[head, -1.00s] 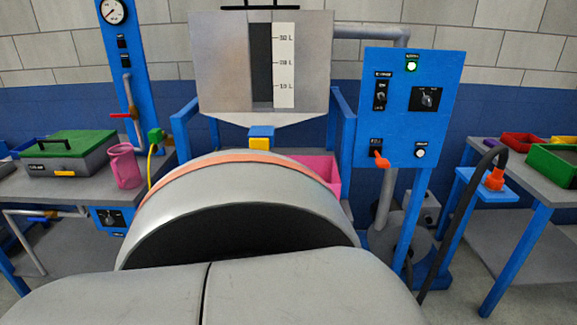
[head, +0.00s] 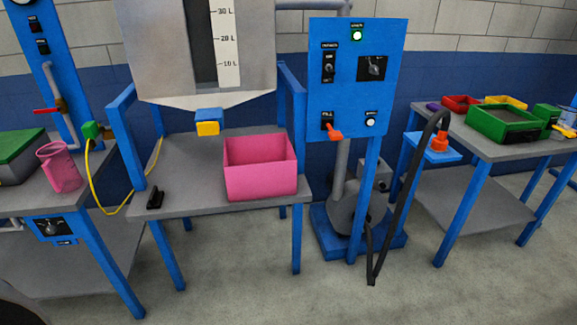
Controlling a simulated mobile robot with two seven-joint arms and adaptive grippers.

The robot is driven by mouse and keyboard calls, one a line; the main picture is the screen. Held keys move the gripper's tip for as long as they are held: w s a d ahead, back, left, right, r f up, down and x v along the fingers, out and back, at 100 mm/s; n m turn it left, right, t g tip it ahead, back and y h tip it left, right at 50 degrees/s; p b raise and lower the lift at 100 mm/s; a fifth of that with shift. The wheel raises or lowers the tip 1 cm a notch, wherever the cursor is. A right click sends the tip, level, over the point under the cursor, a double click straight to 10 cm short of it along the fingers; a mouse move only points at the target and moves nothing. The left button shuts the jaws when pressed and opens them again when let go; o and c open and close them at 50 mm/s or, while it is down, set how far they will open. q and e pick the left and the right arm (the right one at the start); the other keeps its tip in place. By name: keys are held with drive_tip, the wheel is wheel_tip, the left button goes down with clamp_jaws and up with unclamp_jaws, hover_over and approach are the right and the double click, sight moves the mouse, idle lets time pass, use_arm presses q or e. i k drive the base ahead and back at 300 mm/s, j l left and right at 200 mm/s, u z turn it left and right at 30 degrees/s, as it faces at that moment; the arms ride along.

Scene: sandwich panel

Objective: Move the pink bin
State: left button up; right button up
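The pink bin (head: 262,182) is an open rectangular box in the head view. It stands upright on the right part of the grey middle table (head: 190,202), below and a little right of the hopper's spout with its blue and yellow valve (head: 208,123). The inside that shows looks empty. Neither of my grippers is in view.
A small black object (head: 155,198) lies on the middle table's left part. A yellow cable (head: 115,211) hangs at its left side. A pink jug (head: 59,167) stands on the left table. A blue control panel (head: 350,85) and a right table with a green tray (head: 503,139) stand right.

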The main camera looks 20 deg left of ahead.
sight(256, 167)
drive_tip(key=u, duration=0.85)
